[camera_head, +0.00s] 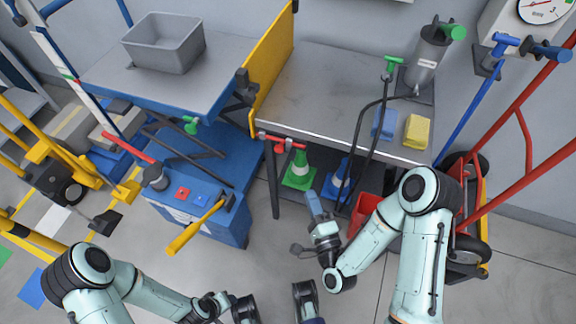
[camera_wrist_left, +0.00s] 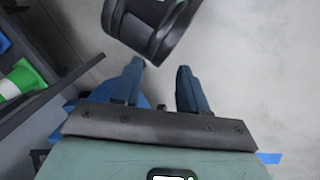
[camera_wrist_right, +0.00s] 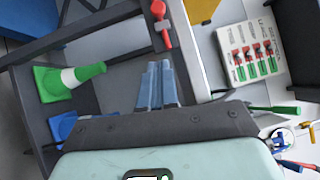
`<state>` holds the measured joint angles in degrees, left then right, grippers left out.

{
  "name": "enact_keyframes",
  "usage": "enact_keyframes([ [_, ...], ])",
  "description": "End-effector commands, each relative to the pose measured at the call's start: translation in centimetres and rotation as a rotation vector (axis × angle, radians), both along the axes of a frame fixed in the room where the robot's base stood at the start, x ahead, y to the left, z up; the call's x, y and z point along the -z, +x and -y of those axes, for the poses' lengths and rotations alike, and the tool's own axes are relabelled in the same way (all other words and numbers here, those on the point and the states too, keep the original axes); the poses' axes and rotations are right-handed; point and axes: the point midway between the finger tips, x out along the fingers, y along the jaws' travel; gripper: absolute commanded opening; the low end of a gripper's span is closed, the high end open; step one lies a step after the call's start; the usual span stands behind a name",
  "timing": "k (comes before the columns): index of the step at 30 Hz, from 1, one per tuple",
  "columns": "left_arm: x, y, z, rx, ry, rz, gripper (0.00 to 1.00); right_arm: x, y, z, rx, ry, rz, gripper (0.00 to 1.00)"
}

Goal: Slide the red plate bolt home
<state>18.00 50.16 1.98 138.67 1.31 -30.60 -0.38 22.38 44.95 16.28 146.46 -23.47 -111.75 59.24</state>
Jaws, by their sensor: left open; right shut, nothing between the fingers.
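The red plate bolt (camera_head: 288,141) is a short red bar with a downward knob, on the front edge of the grey bench beside the foot of the upright yellow plate (camera_head: 272,65). In the right wrist view the bolt (camera_wrist_right: 159,12) runs through a grey bracket, beyond my fingertips. My right gripper (camera_head: 314,204) is shut and empty, apart from the bolt and nearer the robot. Its closed fingers (camera_wrist_right: 158,82) point towards the bench edge. My left gripper (camera_wrist_left: 160,82) is open and empty, low over the floor; its fingers are hard to make out in the head view.
A blue lift table (camera_head: 215,85) with a grey bin (camera_head: 163,42) stands left of the plate. Green-and-white (camera_head: 299,172) and blue cones stand under the bench (camera_head: 330,85). A switch panel (camera_wrist_right: 252,52) shows beyond the bench.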

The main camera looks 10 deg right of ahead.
Motion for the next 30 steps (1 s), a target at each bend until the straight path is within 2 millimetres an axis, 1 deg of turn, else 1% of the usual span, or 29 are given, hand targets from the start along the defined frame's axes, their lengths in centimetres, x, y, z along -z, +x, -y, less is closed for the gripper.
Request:
enact_keyframes([
  [3, 0.0, 0.1, 0.0, -0.001, 0.001, 0.003, 0.43, -0.4, 0.0, 0.1, 0.004, 0.013, 0.014, 0.0],
  [10, -0.1, 0.1, 0.0, -0.001, 0.001, 0.002, 0.43, -0.4, 0.0, 0.1, 0.004, 0.009, 0.012, 0.0],
  [14, 0.2, 0.3, -0.1, -0.002, 0.003, 0.008, 0.43, -0.4, 0.8, 0.1, 0.005, 0.006, 0.014, 0.0],
  [17, 0.7, 0.8, -0.4, -0.008, 0.01, 0.02, 0.43, -0.6, 2.3, 0.1, 0.005, 0.006, 0.018, 0.0],
  [18, 0.8, 1.1, -0.5, -0.012, 0.013, 0.027, 0.43, -0.7, 3.0, 0.0, 0.005, 0.006, 0.017, 0.0],
  [21, 0.7, 1.0, -0.5, -0.01, 0.013, 0.026, 0.43, -1.0, 5.1, -0.1, 0.005, 0.006, 0.017, 0.0],
  [28, 1.0, 1.4, -0.7, -0.014, 0.017, 0.036, 0.43, -1.5, 10.0, -0.3, 0.006, 0.008, 0.015, 0.0],
  [29, 1.0, 1.4, -0.7, -0.015, 0.019, 0.037, 0.43, -1.5, 10.4, -0.5, 0.004, 0.009, 0.014, 0.0],
  [30, 1.1, 1.6, -0.8, -0.017, 0.02, 0.04, 0.43, -1.6, 10.8, -1.2, 0.001, 0.01, 0.012, 0.0],
])
